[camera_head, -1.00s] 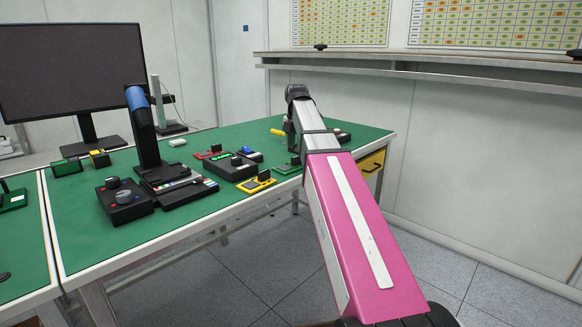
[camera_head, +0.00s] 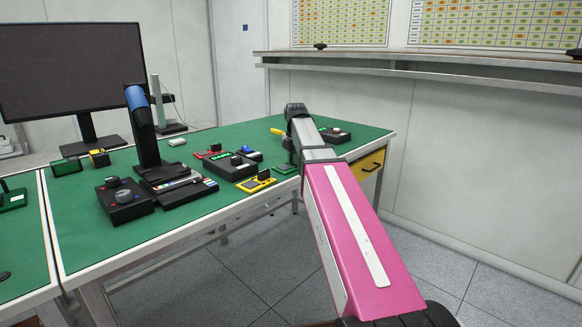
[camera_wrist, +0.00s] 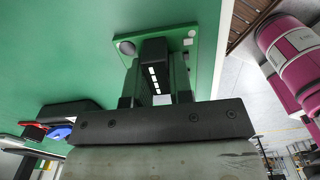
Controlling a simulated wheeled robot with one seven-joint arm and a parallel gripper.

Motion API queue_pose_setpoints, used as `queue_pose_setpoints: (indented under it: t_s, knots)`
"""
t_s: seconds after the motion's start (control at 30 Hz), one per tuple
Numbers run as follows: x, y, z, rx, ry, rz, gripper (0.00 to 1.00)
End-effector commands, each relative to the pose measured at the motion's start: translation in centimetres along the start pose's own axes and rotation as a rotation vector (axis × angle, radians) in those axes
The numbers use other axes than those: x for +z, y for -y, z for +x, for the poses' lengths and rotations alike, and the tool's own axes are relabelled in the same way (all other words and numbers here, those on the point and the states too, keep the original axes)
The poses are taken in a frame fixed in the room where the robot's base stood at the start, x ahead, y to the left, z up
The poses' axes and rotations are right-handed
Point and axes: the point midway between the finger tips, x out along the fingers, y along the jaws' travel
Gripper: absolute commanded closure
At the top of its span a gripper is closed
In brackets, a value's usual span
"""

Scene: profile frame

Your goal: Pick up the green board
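The green board (camera_wrist: 206,36) lies flat on the green tabletop by its front edge. In the wrist view it has an upright black block (camera_wrist: 154,52) with small white squares and round marks at its corners. In the head view the board (camera_head: 285,169) shows only in part, beside my arm. My gripper (camera_wrist: 157,80) is over the board, its two fingers apart on either side of the black block. A narrow gap seems to show beside the block. My arm hides most of the gripper in the head view.
A yellow board (camera_head: 256,183), a black box (camera_head: 231,167) and a red board (camera_head: 213,153) sit left of the green board. A round-buttoned box (camera_head: 336,134) and a yellow-handled tool (camera_head: 277,131) are farther back. The table edge drops off in front.

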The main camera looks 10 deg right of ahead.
Motion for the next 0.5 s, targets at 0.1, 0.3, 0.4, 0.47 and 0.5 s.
queue_pose_setpoints:
  t_s: [0.1, 0.3, 0.4, 0.47, 0.5]
  knots:
    - [0.0, 0.0, -0.01, 0.0, 0.0, 0.0, 1.0]
    - [0.0, 0.0, -0.03, 0.0, 0.0, 0.0, 1.0]
    - [0.01, -0.01, -0.15, 0.0, 0.0, 0.0, 1.0]
    - [0.01, -0.02, -0.35, 0.0, 0.0, 0.0, 1.0]
    - [0.02, -0.03, -0.55, 0.0, 0.0, 0.0, 1.0]
